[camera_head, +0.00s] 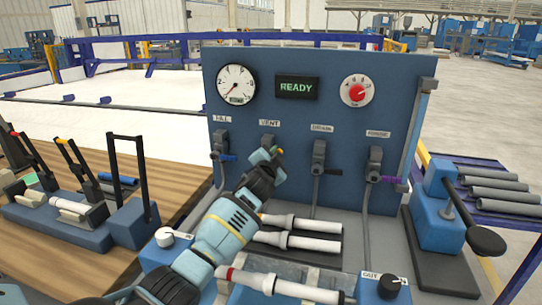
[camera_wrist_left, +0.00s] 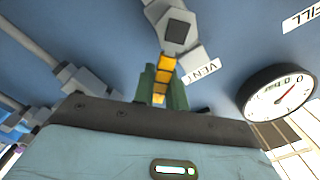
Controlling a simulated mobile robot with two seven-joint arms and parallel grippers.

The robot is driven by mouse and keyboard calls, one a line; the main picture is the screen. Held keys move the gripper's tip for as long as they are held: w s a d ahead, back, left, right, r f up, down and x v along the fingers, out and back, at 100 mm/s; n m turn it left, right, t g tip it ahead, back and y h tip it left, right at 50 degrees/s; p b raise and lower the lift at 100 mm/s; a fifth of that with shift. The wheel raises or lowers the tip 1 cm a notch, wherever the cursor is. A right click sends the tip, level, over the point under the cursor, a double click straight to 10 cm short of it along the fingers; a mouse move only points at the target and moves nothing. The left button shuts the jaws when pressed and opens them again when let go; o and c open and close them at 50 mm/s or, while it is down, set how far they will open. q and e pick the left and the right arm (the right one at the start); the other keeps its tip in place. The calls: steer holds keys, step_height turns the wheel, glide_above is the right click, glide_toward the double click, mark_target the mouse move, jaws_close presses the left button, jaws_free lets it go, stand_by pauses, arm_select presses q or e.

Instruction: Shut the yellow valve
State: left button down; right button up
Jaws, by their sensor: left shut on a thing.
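The yellow valve handle (camera_wrist_left: 167,66) sticks out from the grey valve body (camera_wrist_left: 180,28) beside the VENT label in the left wrist view. In the head view only a small bit of the yellow handle (camera_head: 280,151) shows, next to my gripper. My left gripper (camera_head: 270,160) reaches the blue panel below the VENT label. In the left wrist view its green fingers (camera_wrist_left: 160,92) are shut around the yellow handle, one on each side. Much of the handle is hidden by the gripper in the head view. My right gripper is not in view.
A gauge (camera_head: 236,84), READY display (camera_head: 297,87) and red dial (camera_head: 357,91) sit above. White-ended pipes (camera_head: 300,241) lie below the panel.

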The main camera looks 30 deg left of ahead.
arm_select(q)
steer(key=shift+w+d+f+m, duration=0.15)
steer(key=shift+f+m, duration=0.5)
steer(key=shift+m, duration=0.75)
steer(key=shift+d+f+m, duration=0.3)
steer(key=shift+f+m, duration=0.3)
steer(key=shift+m, duration=0.8)
steer(key=shift+w+d+f+m, duration=0.15)
steer(key=shift+f+m, duration=0.5)
steer(key=shift+m, duration=0.75)
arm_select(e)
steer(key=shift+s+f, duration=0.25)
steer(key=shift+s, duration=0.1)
arm_select(q)
steer(key=shift+s, duration=0.1)
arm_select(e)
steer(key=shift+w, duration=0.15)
arm_select(q)
steer(key=c, duration=1.4)
jaws_free()
steer(key=shift+c, duration=0.2)
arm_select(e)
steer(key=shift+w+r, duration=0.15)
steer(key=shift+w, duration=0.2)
arm_select(q)
steer(key=shift+s+d, duration=0.1)
steer(key=shift+s, duration=0.05)
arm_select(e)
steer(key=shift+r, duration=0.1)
